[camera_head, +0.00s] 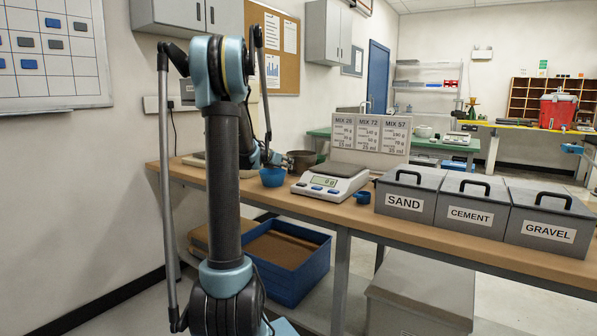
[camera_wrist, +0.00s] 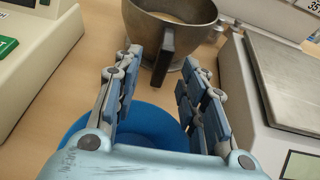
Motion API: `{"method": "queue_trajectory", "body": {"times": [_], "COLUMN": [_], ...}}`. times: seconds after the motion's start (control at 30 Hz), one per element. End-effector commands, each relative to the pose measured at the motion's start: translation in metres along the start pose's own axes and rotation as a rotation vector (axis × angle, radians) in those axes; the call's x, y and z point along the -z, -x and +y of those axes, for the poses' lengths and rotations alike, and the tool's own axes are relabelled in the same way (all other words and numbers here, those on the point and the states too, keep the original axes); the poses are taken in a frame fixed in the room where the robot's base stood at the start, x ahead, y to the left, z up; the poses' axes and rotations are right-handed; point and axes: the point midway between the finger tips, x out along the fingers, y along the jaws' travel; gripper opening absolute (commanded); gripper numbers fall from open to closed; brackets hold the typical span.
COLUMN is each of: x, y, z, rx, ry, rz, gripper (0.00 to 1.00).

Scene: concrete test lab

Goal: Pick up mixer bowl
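The mixer bowl (camera_wrist: 195,30) is a grey metal bowl with a dark upright handle and pale contents, at the top of the wrist view. In the head view it is the dark pot (camera_head: 301,160) on the bench, left of the scale. My gripper (camera_wrist: 160,62) is open and empty, its two fingers pointing at the bowl. The handle lies between the fingertips in the picture; I see no contact. In the head view my gripper is mostly hidden by my arm.
A blue bowl (camera_wrist: 142,122) sits beneath my gripper. A scale (camera_wrist: 290,85) stands close at right, and a pale machine with a green button (camera_wrist: 8,46) at left. In the head view, sand, cement and gravel bins (camera_head: 480,216) line the bench's right side.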

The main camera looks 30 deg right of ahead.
Motion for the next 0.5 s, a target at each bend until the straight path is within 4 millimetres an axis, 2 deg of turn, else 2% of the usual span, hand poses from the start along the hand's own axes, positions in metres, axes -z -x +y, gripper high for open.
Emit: {"method": "queue_trajectory", "body": {"times": [0.3,0.5], "x": [0.000,0.000], "y": [-0.038,-0.047], "z": [-0.003,-0.002], "rx": [0.001,0.000], "ry": [-0.001,0.000], "rz": [0.000,0.000], "gripper": [0.38,0.38]}}
